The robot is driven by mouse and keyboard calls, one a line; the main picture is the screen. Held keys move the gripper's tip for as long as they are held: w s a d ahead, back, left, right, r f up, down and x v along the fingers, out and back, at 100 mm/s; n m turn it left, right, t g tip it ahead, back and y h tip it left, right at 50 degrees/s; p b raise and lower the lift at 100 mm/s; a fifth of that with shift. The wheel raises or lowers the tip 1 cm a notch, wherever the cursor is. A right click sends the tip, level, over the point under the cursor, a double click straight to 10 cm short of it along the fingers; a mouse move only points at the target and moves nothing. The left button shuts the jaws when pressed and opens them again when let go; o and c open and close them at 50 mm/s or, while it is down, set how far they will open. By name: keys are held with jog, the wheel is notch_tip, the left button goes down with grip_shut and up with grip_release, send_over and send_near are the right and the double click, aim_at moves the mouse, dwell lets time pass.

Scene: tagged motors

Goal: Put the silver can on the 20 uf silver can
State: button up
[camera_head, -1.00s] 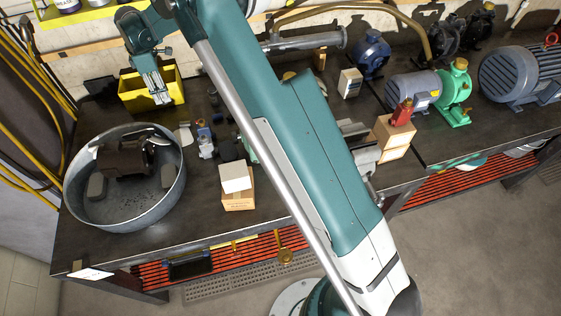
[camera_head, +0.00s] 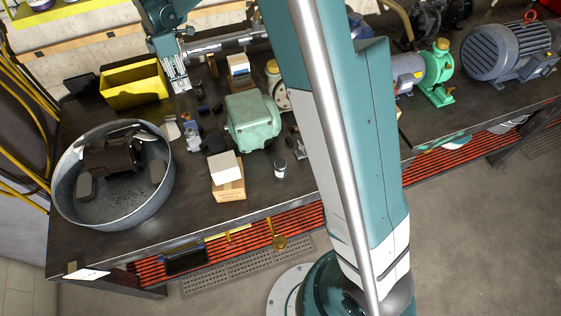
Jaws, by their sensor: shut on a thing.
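Another small silver can (camera_head: 280,169) with a darker band stands upright on the bench near the front edge, right of the cardboard box. Its label is too small to read, so I cannot tell whether it is the 20 uf one. My gripper is well apart from it, up and to the left.
A green motor housing (camera_head: 252,121) stands behind the standing can. A round metal tub (camera_head: 70,207) and yellow bin (camera_head: 128,94) are at left. My arm hides part of the bench.

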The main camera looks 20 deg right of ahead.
jog(key=shift+n, duration=0.3)
jog(key=s+d+r, duration=0.1)
jog(key=s+d, duration=0.4)
jog(key=s+d+r, duration=0.1)
jog(key=s+d, duration=0.4)
jog(key=s, duration=0.1)
jog(key=s+d+r+p, duration=0.1)
jog(key=s+d, duration=0.4)
jog(key=s, duration=0.1)
jog(key=shift+r, duration=0.3)
jog(key=s+d+f, duration=0.1)
jog(key=s+d, duration=0.4)
jog(key=s, duration=0.4)
jog(key=s+d+f, duration=0.1)
jog(key=s+d, duration=0.3)
jog(key=s, duration=0.6)
jog(key=shift+s+d+p, duration=0.15)
jog(key=shift+d+p, duration=0.2)
send_over(281, 162)
jog(key=shift+f, duration=3.1)
jog(key=shift+f+b, duration=0.35)
jog(key=shift+f, duration=1.5)
jog(key=shift+f, duration=0.15)
